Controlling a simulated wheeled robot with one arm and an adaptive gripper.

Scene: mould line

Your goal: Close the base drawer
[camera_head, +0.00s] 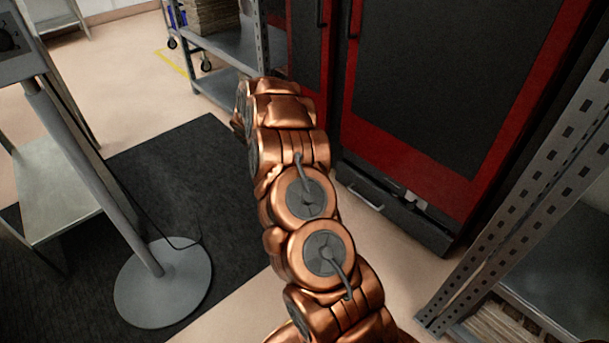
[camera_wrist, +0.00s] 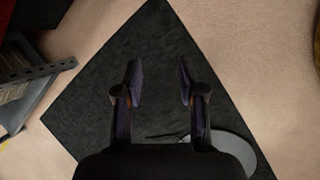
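The base drawer (camera_head: 393,218) is a dark drawer at the foot of the red and black cabinet (camera_head: 395,145), right of my arm in the head view. It has a thin pale handle (camera_head: 366,198). It appears to stand partly open, with small pale items showing behind its front; my arm may hide its left end. My gripper (camera_wrist: 160,83) is open and empty in the wrist view, its two fingers apart above the dark floor mat. It is hidden by my arm in the head view. The drawer is not seen in the wrist view.
A dark mat (camera_head: 175,165) and a round stand base (camera_head: 163,285) lie to the left. A metal table (camera_head: 55,190) stands far left. A shelf rack (camera_head: 225,50) is behind my arm. A perforated metal upright (camera_head: 520,210) stands close on the right. Pale floor (camera_head: 400,275) lies before the cabinet.

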